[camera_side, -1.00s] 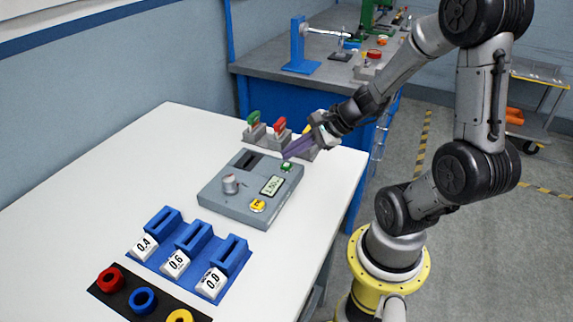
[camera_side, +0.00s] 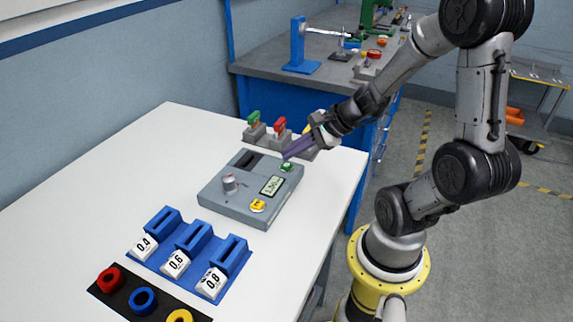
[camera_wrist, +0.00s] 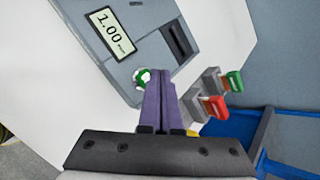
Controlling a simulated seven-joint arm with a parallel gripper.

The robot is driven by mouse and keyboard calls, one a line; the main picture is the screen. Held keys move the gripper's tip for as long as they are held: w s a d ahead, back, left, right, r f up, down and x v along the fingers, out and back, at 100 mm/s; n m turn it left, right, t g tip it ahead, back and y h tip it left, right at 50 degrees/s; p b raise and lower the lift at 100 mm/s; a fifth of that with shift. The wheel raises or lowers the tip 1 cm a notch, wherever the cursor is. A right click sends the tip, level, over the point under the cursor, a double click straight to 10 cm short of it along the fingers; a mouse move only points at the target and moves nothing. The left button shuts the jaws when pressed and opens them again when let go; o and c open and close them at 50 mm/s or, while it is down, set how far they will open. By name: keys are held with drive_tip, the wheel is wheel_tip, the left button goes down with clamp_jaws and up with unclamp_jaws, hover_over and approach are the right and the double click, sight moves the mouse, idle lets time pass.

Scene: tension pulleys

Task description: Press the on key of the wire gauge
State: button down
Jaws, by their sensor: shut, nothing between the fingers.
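The wire gauge (camera_side: 236,208) is a grey box on the white table. A green key (camera_side: 287,167) sits at its far right corner, beside the lit display (camera_side: 272,185). The display reads 1.00 in the wrist view (camera_wrist: 110,34). My gripper (camera_side: 286,156) is shut and empty, its purple fingers angled down with the tips at the green key. In the wrist view the fingertips (camera_wrist: 160,76) are right beside the green key (camera_wrist: 142,77) and partly cover it. I cannot tell whether they touch it. A yellow key (camera_side: 258,205) is at the gauge's near right.
Green-handled (camera_side: 254,119) and red-handled (camera_side: 280,126) pieces stand in grey blocks behind the gauge. Blue holders (camera_side: 193,239) labelled 0.4, 0.6 and 0.8 are in front. Red, blue and yellow rings lie on a black strip (camera_side: 125,291). The table's left side is clear.

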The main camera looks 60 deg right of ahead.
sight(291, 165)
drive_tip(key=shift+f, duration=0.15)
drive_tip(key=shift+f, duration=0.3)
drive_tip(key=shift+f, duration=0.4)
idle(0.9)
drive_tip(key=shift+r, duration=0.8)
drive_tip(key=shift+r, duration=0.15)
drive_tip(key=shift+r, duration=2.4)
